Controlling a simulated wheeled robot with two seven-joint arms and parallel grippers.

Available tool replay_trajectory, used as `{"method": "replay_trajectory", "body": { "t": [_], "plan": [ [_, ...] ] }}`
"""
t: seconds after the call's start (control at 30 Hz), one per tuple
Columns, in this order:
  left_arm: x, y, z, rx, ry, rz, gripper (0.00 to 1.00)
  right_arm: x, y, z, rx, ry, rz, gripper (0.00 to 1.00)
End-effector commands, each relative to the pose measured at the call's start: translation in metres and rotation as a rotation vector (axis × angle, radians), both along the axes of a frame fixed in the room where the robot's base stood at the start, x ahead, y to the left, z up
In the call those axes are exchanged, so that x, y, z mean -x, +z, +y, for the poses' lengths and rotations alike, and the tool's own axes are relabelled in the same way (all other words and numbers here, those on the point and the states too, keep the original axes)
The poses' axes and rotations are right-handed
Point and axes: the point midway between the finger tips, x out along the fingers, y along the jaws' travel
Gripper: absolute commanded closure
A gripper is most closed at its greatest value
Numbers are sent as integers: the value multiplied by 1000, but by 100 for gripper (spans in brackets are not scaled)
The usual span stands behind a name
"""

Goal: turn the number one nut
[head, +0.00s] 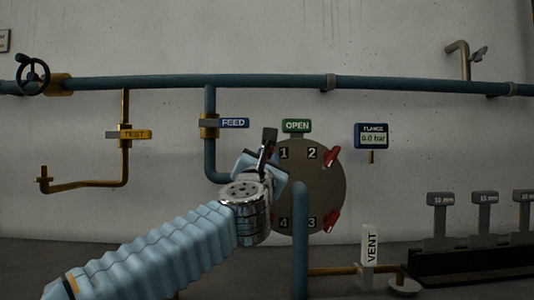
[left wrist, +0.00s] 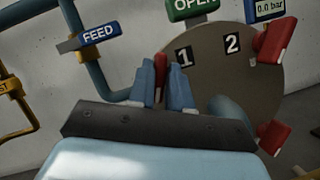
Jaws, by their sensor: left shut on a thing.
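The round grey plate (head: 322,184) carries number labels and red nuts; it also shows in the left wrist view (left wrist: 215,75). Label 1 (head: 284,153) is at its upper left. My left gripper (left wrist: 164,82) is shut on the number one nut (left wrist: 160,68), a red piece between its two blue fingers, left of label 1. In the head view my left gripper (head: 264,158) covers that nut. The number two nut (head: 332,157) and the number three nut (head: 331,220) stick out at the right edge. Any nut by label 4 is hidden. My right gripper is not in view.
A green OPEN sign (head: 297,126) tops the plate. A blue FEED handle (head: 234,123) and its pipe (head: 210,160) stand close left. A blue upright pipe (head: 300,240) rises before the plate. A gauge (head: 371,136) is right; a rack of tools (head: 480,212) stands lower right.

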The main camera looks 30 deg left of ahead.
Motion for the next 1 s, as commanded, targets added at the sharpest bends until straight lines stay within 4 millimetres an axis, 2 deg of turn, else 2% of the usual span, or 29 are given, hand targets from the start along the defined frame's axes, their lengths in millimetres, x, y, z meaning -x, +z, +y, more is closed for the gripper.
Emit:
{"method": "replay_trajectory", "body": {
  "t": [0.2, 0.7, 0.73, 0.83, 0.87, 1.0],
  "plan": [
    [1, 2, 1, -51, 2, 29, 100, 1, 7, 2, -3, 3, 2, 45],
    [1, 2, 1, -66, 3, 36, 100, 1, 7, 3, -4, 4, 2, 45],
    [1, 2, 1, -66, 3, 36, 80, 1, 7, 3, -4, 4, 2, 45],
    [1, 2, 1, -66, 3, 36, 65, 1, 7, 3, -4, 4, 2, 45],
    [1, 2, 1, -66, 3, 36, 61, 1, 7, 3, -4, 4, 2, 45],
    [1, 1, 1, -66, 2, 37, 61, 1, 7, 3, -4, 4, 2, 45]
  ]
}}
